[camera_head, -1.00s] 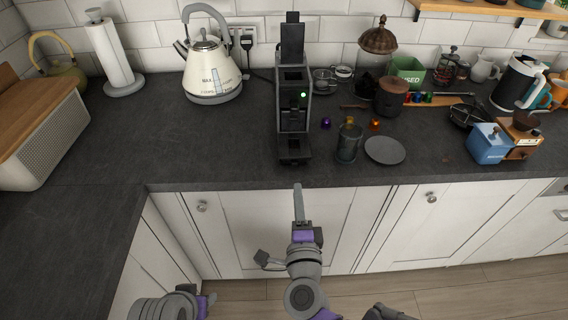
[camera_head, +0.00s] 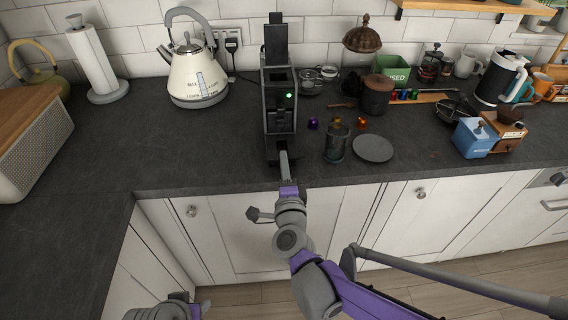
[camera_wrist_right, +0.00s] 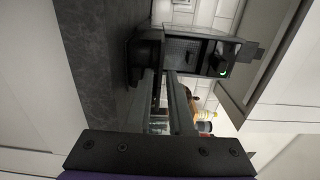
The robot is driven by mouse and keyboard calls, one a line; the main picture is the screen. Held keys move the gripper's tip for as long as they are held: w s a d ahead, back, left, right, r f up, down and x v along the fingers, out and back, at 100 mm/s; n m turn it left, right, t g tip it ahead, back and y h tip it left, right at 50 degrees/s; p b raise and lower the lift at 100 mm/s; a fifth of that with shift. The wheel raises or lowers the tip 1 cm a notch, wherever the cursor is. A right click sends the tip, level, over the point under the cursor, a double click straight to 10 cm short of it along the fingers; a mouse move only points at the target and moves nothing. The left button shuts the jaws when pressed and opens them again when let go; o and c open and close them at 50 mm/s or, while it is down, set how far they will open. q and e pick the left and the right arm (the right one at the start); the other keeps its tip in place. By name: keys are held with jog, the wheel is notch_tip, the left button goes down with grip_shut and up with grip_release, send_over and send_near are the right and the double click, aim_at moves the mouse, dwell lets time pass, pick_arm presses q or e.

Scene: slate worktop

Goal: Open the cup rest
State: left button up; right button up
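The black coffee machine (camera_head: 281,105) stands on the worktop with a green light on its front. Its cup rest (camera_head: 271,150) is the low dark part at its front foot, and my gripper partly covers it in the head view. In the right wrist view the cup rest (camera_wrist_right: 145,52) is a dark block just beyond the fingertips. My right gripper (camera_head: 284,158) points at it from the front. Its two fingers (camera_wrist_right: 161,78) are apart with a gap between them; whether they touch the cup rest is unclear. My left gripper (camera_head: 203,306) is low at the bottom edge, mostly cut off.
A glass jar (camera_head: 337,146) and a grey plate (camera_head: 373,148) stand right of the machine. Coffee capsules (camera_head: 313,123) lie behind the jar. A cream kettle (camera_head: 196,80) stands to the left. The worktop between kettle and machine front is clear.

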grip_shut()
dwell(1.3)
